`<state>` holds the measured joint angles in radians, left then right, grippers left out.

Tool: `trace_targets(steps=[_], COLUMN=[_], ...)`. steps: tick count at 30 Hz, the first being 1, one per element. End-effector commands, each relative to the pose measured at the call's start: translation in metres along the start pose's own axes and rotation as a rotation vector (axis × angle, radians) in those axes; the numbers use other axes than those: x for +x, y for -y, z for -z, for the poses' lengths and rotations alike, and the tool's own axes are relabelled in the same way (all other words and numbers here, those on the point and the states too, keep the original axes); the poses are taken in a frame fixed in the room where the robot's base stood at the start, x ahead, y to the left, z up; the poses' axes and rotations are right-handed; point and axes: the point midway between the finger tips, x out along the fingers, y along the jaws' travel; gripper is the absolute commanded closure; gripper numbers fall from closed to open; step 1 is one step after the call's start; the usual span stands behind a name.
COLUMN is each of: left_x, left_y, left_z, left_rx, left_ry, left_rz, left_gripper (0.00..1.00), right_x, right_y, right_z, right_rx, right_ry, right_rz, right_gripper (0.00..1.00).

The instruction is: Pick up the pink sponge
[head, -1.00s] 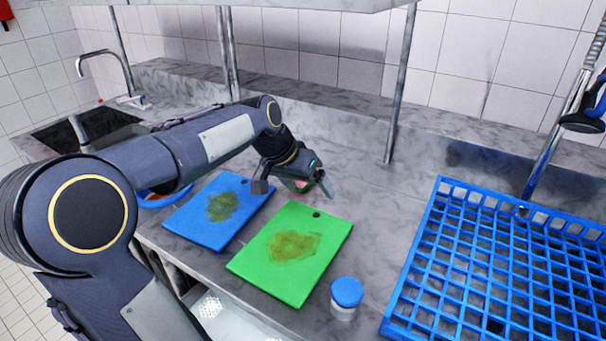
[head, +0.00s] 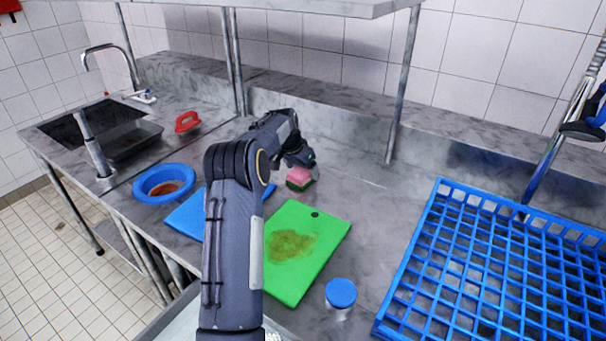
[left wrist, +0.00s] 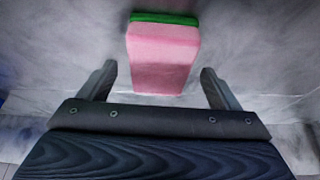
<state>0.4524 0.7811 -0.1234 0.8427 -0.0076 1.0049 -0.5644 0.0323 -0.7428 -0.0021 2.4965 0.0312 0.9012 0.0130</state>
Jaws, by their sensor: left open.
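The pink sponge (head: 300,175) has a green layer and rests on the grey counter, behind the green cutting board. In the left wrist view the sponge (left wrist: 163,58) lies ahead of the jaws, in line with the gap between them. My left gripper (head: 308,168) is at the sponge in the head view, partly hidden by its own wrist. In the left wrist view its two fingers (left wrist: 158,82) are spread wide, one to each side of the sponge's near end, with visible gaps. My right gripper is not in view.
A green board (head: 305,250) and a blue board (head: 186,216) lie in front. A blue-lidded jar (head: 341,294) and a large blue rack (head: 430,215) stand to the right. A blue bowl (head: 143,193), a red-handled brush (head: 187,122) and a sink (head: 120,140) are left. A post (head: 402,90) rises behind.

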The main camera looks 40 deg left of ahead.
Motion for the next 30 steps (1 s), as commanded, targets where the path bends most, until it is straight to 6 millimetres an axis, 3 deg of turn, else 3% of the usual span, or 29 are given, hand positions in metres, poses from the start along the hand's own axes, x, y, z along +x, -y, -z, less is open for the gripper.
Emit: trace_targets(steps=[6, 26, 30], left_x=[0.020, 0.024, 0.024], left_y=[0.000, 0.000, 0.000], left_z=[0.001, -0.001, -0.001], left_rx=[0.001, 0.000, 0.000], left_ry=[-0.001, -0.001, -0.001], left_rz=[0.001, 0.000, 0.001], left_gripper=[0.15, 0.15, 0.32], right_x=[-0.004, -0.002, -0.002], right_y=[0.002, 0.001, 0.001], right_z=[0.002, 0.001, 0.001], right_rx=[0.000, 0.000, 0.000], right_ry=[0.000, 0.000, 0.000], right_rz=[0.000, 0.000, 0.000], right_gripper=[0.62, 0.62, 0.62])
